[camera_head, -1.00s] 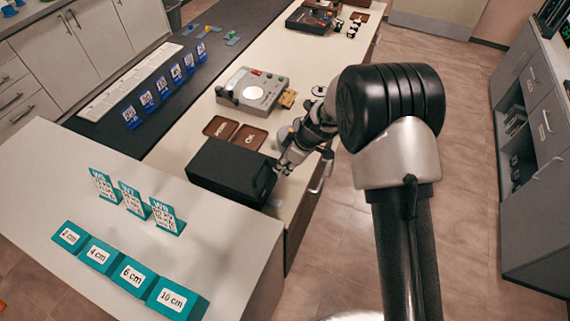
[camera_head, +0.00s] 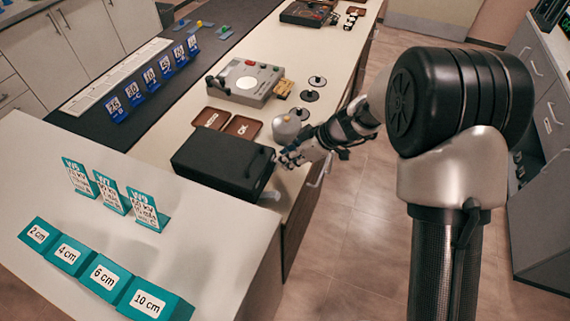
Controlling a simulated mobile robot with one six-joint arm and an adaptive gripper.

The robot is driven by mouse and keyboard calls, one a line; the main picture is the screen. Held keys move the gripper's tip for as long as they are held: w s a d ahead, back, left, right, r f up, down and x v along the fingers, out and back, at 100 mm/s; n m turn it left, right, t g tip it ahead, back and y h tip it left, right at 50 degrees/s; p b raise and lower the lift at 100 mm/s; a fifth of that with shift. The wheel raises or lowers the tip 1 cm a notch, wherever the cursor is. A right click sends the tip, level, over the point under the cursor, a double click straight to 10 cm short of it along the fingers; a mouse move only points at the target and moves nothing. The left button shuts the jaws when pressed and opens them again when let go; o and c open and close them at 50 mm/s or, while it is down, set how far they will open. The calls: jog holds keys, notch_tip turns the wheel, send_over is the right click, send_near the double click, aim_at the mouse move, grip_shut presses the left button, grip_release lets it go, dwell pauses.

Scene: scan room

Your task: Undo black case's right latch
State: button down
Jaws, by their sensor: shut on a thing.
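The black case (camera_head: 222,162) lies closed on the pale bench, with its right side facing my arm. My gripper (camera_head: 283,160) is at the case's right end, near the upper right edge. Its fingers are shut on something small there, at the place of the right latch. The latch itself is too small and too covered by the fingers to make out. I cannot tell whether it is fastened or undone.
Brown trays, one marked OK (camera_head: 242,127), lie behind the case. A grey device (camera_head: 248,82) stands beyond them. Teal length blocks (camera_head: 104,277) and teal cards (camera_head: 110,193) stand on the near counter. Blue number stands (camera_head: 150,79) line the dark bench. Open floor lies right of the bench.

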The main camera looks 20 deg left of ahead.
jog(key=d+f+y, duration=0.1)
jog(key=d+y+b, duration=0.1)
jog(key=y, duration=0.1)
jog(key=shift+d+f, duration=0.1)
jog(key=shift+f, duration=0.3)
jog(key=shift+s+d+f+t+y, duration=0.2)
jog(key=shift+f+y, duration=0.25)
jog(key=shift+y, duration=0.4)
jog(key=shift+w+d+f+t+y, duration=0.15)
jog(key=shift+d+f+y, duration=0.3)
jog(key=shift+y, duration=0.35)
jog(key=shift+s+d+f+t+y, duration=0.15)
jog(key=shift+f+y, duration=0.35)
jog(key=shift+y, duration=0.35)
jog(key=c, duration=1.4)
grip_release()
jog(key=shift+c, duration=0.2)
jog(key=w+v, duration=0.1)
jog(key=v, duration=1.1)
jog(key=shift+s+g, duration=0.3)
